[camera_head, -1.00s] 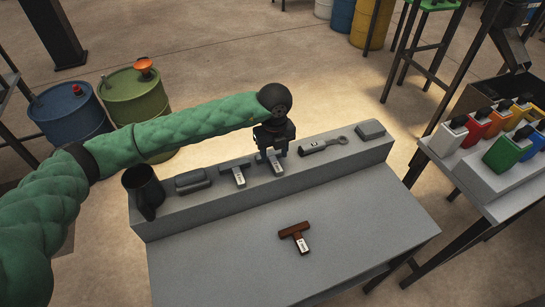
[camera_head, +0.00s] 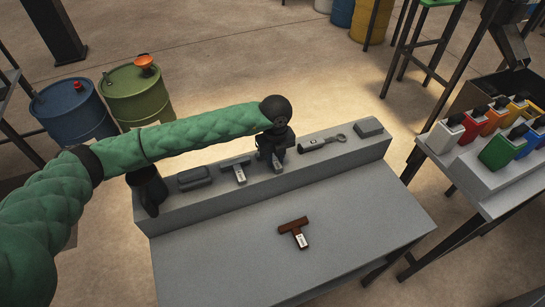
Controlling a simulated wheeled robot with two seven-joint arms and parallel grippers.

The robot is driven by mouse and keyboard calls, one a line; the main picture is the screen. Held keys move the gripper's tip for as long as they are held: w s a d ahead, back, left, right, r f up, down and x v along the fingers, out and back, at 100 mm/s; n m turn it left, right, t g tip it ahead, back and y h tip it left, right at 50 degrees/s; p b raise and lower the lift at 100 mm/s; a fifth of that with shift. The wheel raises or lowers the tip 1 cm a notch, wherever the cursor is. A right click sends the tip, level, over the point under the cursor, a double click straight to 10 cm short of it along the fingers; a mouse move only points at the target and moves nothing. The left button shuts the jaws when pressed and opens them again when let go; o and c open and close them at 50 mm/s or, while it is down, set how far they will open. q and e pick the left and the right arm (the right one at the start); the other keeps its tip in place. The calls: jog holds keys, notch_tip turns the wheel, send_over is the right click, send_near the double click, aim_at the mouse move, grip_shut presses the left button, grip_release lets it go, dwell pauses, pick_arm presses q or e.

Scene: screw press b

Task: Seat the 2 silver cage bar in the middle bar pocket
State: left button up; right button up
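A grey T-shaped bar with a pale label (camera_head: 277,167) is on the raised ledge of the grey bench. My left gripper (camera_head: 273,155) is right at this bar from above and hides most of it. Whether its fingers are apart or closed on the bar cannot be made out. A second grey T-shaped bar with a pale label (camera_head: 238,171) lies on the ledge just to the left. The labels are too small to read. A brown T-shaped piece with a white label (camera_head: 294,228) lies on the lower bench top. No bar pocket can be made out. My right gripper is not in view.
The ledge (camera_head: 345,157) also holds a dark cup (camera_head: 147,190), a grey block (camera_head: 194,178), a wrench-like tool (camera_head: 322,143) and another grey block (camera_head: 368,127). Most of the lower bench top (camera_head: 220,257) is clear. Coloured bottles stand on a table at right.

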aim_at(276, 160)
pick_arm(q)
grip_shut()
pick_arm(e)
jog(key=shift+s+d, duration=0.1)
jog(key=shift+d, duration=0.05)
pick_arm(q)
jog(key=shift+r, duration=0.15)
jog(key=shift+r, duration=0.25)
notch_tip(276, 160, up, 4)
jog(key=shift+d+f+p, duration=0.1)
jog(key=shift+p, duration=0.3)
jog(key=s+d+r, duration=0.1)
jog(key=d+r, duration=0.5)
jog(key=d, duration=0.5)
jog(key=shift+s+d+r+b, duration=0.25)
jog(key=shift+s+b, duration=0.1)
jog(key=shift+b, duration=0.1)
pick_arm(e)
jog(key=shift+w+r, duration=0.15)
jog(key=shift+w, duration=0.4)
pick_arm(q)
jog(key=shift+a, duration=0.1)
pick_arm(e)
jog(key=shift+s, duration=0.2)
